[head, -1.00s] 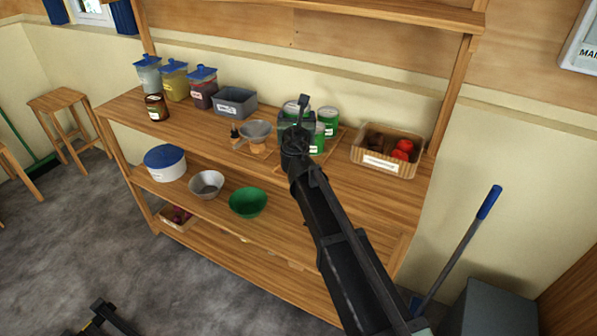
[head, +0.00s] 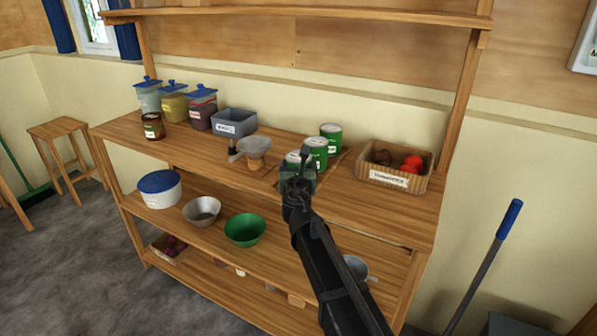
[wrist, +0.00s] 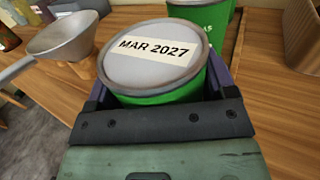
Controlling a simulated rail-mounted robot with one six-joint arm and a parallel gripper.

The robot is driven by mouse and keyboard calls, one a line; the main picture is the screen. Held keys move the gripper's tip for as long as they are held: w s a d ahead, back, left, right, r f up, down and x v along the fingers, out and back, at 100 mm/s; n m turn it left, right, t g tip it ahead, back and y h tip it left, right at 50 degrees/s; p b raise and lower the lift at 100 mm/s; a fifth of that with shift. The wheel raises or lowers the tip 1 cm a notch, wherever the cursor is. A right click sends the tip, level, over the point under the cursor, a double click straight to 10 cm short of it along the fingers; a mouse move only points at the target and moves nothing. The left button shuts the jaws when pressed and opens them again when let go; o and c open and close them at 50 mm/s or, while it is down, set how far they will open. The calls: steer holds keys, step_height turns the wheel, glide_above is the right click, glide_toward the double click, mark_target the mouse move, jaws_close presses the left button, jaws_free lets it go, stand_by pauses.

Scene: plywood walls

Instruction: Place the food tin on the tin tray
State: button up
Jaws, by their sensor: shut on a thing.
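My gripper (head: 297,178) is shut on a green food tin with a grey lid; the lid (head: 293,157) shows just beyond the jaws. In the wrist view the held tin (wrist: 155,60) sits between the jaws, its lid label reading "MAR 2027". Two more green tins stand behind it, one close by (head: 316,152) and one farther back (head: 331,134). The low wooden tin tray (head: 333,170) lies around and under the tins, partly hidden by my arm. Whether the held tin's base touches the tray is hidden.
A wicker basket (head: 395,177) with red and dark produce stands to the right. A grey box (head: 234,122) and several lidded jars stand back left. Bowls sit on the shelf below.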

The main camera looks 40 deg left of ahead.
steer(key=o, duration=1.1)
steer(key=shift+f, duration=0.1)
steer(key=shift+o, duration=0.2)
steer(key=shift+r+p, duration=0.3)
steer(key=v, duration=1.2)
steer(key=shift+f, duration=0.15)
